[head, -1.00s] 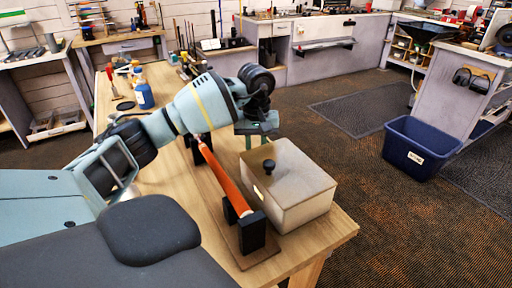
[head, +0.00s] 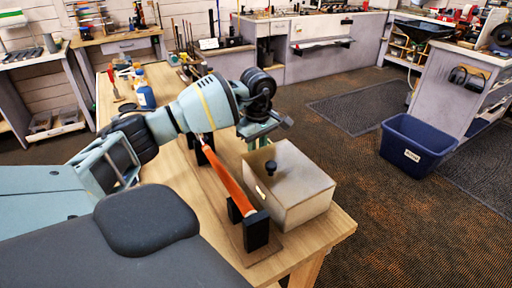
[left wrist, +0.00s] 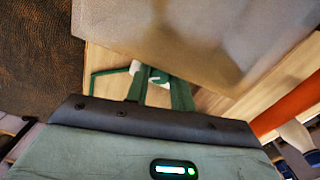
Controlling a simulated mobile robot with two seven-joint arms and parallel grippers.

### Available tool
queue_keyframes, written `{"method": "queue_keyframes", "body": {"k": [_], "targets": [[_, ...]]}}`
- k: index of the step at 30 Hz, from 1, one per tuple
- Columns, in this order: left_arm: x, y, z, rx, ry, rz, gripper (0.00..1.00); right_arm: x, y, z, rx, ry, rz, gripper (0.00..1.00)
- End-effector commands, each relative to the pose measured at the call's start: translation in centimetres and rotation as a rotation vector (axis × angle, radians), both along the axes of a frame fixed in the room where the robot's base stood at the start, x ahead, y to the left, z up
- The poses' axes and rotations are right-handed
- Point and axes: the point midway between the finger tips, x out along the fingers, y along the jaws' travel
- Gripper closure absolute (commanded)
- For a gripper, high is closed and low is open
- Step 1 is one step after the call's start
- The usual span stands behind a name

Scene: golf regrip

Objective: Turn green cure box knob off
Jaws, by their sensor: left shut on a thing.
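The cure box (head: 300,197) is a beige box with a black knob-shaped handle (head: 270,167) on its lid, standing near the table's front right corner. My left gripper (head: 252,146) is at the box's far side, its fingertips partly hidden behind the box. The knob's dial position cannot be read. My right gripper is not in view.
An orange-red shaft (head: 228,178) rests in black supports (head: 256,230) left of the box, below my left arm. A blue bottle (head: 145,95) and tools stand farther back on the wooden table (head: 340,228). A blue bin (head: 412,145) is on the floor at right.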

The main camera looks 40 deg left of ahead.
Motion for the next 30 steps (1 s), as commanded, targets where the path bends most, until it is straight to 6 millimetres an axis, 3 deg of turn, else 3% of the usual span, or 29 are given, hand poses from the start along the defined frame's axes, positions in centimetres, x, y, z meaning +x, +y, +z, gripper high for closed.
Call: {"method": "queue_keyframes", "body": {"k": [12,28,29,30], "targets": [[0.01,-0.03,0.02,-0.001,-0.001,0.185,0.99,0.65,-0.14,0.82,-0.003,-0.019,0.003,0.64],[0.0,-0.01,-0.07,0.0,0.001,0.209,0.99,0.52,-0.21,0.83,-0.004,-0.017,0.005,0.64],[0.0,-0.01,-0.07,0.0,0.001,0.209,0.75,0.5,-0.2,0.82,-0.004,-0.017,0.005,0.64],[0.0,-0.01,-0.07,0.0,0.001,0.209,0.7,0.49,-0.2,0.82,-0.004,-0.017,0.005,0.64]]}}
